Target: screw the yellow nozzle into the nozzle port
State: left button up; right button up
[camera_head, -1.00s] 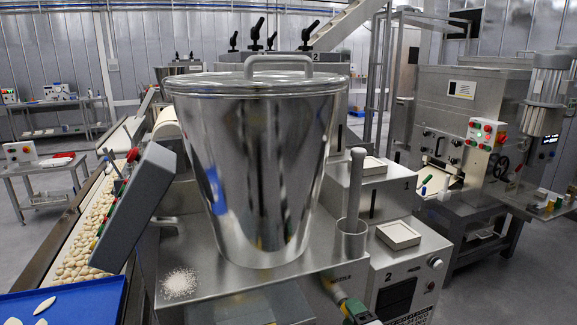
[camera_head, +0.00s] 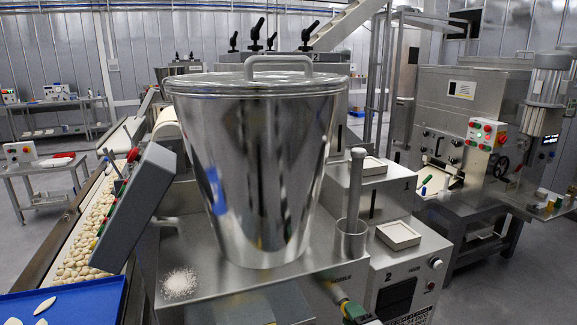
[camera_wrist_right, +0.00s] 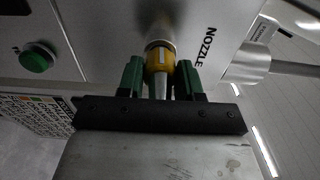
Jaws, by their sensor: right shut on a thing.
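The yellow nozzle (camera_wrist_right: 160,67) is in the right wrist view, with its collar up against the round metal nozzle port (camera_wrist_right: 158,37) in the machine's front panel. A paler tapered tip points away from the port. My right gripper (camera_wrist_right: 160,75) is shut on the nozzle, with one green finger on each side. In the head view my right gripper (camera_head: 352,309) shows at the bottom edge, below the printed nozzle label, and a bit of the nozzle (camera_head: 339,296) shows beside it. How deep the nozzle sits in the port cannot be seen. My left gripper is not in view.
A large lidded steel hopper (camera_head: 252,170) stands on the machine above the port. A green button (camera_wrist_right: 37,57) is on the panel. A metal cup with a rod (camera_head: 351,240) and a small square tray (camera_head: 398,235) are to the right. A blue tray (camera_head: 75,305) lies at the left.

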jog(key=m+b, duration=0.1)
jog(key=m, duration=0.2)
jog(key=shift+f+m, duration=0.15)
jog(key=shift+m, duration=0.25)
jog(key=m+b, duration=0.1)
jog(key=m, duration=0.6)
jog(key=shift+m, duration=0.4)
